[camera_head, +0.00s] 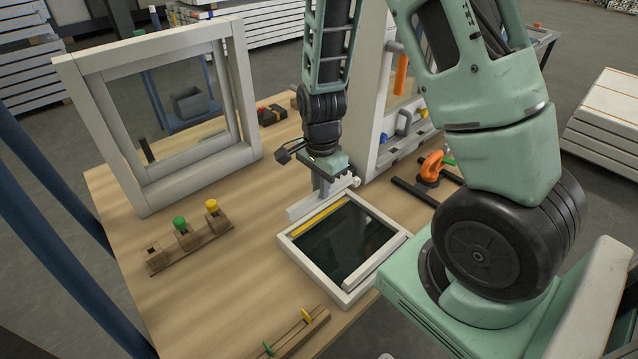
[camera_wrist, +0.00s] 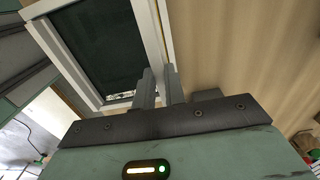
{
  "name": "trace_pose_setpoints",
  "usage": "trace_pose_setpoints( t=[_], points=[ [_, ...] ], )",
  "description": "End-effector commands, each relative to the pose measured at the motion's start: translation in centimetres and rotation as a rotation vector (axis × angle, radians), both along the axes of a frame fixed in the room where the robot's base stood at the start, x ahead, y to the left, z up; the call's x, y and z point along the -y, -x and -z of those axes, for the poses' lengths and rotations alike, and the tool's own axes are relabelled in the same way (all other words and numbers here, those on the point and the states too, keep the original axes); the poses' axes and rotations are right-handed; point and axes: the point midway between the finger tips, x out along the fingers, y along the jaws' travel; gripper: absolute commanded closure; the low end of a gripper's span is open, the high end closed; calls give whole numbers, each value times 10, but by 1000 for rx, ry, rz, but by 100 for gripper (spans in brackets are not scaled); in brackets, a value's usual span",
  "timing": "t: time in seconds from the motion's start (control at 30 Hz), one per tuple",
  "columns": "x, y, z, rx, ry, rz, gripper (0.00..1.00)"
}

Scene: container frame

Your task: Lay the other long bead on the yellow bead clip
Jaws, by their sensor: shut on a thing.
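In the head view my gripper (camera_head: 322,192) points down and is shut on a long pale bead (camera_head: 300,210). The bead is held just beyond the far left side of the white frame (camera_head: 290,246), which lies flat around a dark pane. A yellow strip (camera_head: 318,217) shows along that side of the pane. Another long white bar (camera_head: 375,264) lies along the opposite side. The yellow bead clip (camera_head: 306,316) stands on a wooden bar at the table's front, beside a green clip (camera_head: 267,348). In the wrist view my fingers (camera_wrist: 158,85) overlap the frame's edge; the bead is mostly hidden.
A wooden rack (camera_head: 190,248) with green and yellow knobs stands left. An upright window frame (camera_head: 150,195) is behind it. A tall white unit (camera_head: 372,90) stands behind my gripper. An orange-handled tool (camera_head: 432,167) and black bars lie right. The table between rack and flat frame is clear.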

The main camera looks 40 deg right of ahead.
Motion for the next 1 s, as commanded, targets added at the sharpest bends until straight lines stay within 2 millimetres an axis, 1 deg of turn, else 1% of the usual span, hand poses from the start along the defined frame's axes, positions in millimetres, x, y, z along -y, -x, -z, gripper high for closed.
trace_pose_setpoints(
  t=[0.17, 0.7, 0.83, 1.0],
  points=[
    [0, 0, -1, -1, 0, 0, 100],
    [0, 0, 43, 0, 0, 0, 100],
    [0, 0, 48, 0, 0, 0, 100],
    [0, 0, 48, 0, 0, 0, 100]
  ],
)
